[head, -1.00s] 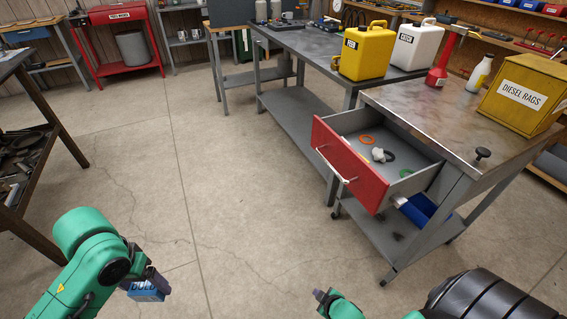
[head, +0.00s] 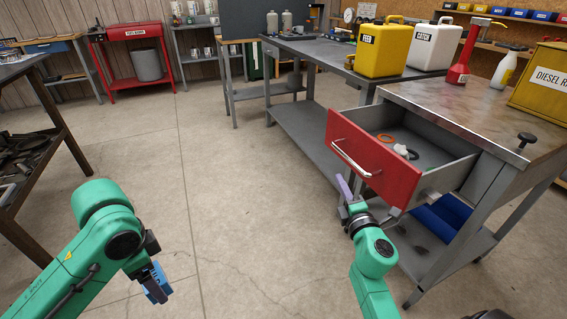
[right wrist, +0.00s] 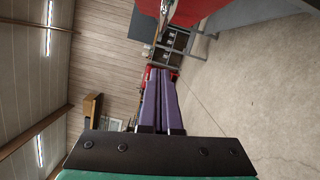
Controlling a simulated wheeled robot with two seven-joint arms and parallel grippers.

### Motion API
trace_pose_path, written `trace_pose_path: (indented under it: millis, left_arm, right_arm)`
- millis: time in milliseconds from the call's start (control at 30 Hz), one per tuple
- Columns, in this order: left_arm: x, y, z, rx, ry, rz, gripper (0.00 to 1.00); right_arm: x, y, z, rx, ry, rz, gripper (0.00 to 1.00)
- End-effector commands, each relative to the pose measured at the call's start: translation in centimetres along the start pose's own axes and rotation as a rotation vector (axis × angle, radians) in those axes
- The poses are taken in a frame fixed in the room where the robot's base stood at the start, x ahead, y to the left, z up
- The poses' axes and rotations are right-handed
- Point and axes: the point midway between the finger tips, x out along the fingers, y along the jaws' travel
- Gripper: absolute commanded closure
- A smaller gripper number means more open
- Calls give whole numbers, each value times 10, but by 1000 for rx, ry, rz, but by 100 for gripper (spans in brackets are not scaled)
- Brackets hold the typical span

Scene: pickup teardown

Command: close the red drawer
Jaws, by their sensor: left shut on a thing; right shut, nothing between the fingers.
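The red drawer (head: 385,170) is pulled well out of the grey metal workbench (head: 500,175) on the right in the head view. Its silver bar handle (head: 352,160) is on the red front. Inside the drawer are an orange ring, a dark ring and a white crumpled thing. My right gripper (head: 345,187) is shut and empty, beside the lower left of the drawer front; I cannot tell whether it touches. In the right wrist view its purple fingers (right wrist: 160,78) are together, with red at the upper right. My left gripper (head: 157,285) is shut on a small blue box (head: 153,278), away from the drawer.
On the bench top are a red oil can (head: 462,65), a white bottle (head: 503,70) and a yellow diesel rags box (head: 545,80). A blue bin (head: 440,222) stands on the shelf below the drawer. Open concrete floor (head: 240,190) lies to the left.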

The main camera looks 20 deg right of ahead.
Motion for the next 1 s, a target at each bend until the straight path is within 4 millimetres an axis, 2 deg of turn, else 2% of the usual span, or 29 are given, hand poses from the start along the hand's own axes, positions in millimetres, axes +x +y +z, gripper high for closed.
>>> trace_pose_path:
  millis: [133,233,400,833,1000]
  left_arm:
    - [-6,0,0,-1,0,0,81]
    - [-9,0,0,-1,0,0,81]
    - [-10,0,0,-2,0,0,81]
    - [-9,0,0,-2,0,0,81]
    - [-7,0,0,-2,0,0,81]
  right_arm:
    - [32,2,2,-1,-2,1,100]
    - [34,1,22,-2,-2,-1,100]
    - [37,0,38,2,-1,-1,100]
    - [38,-1,40,2,0,-1,100]
    - [41,-4,52,1,-1,-1,100]
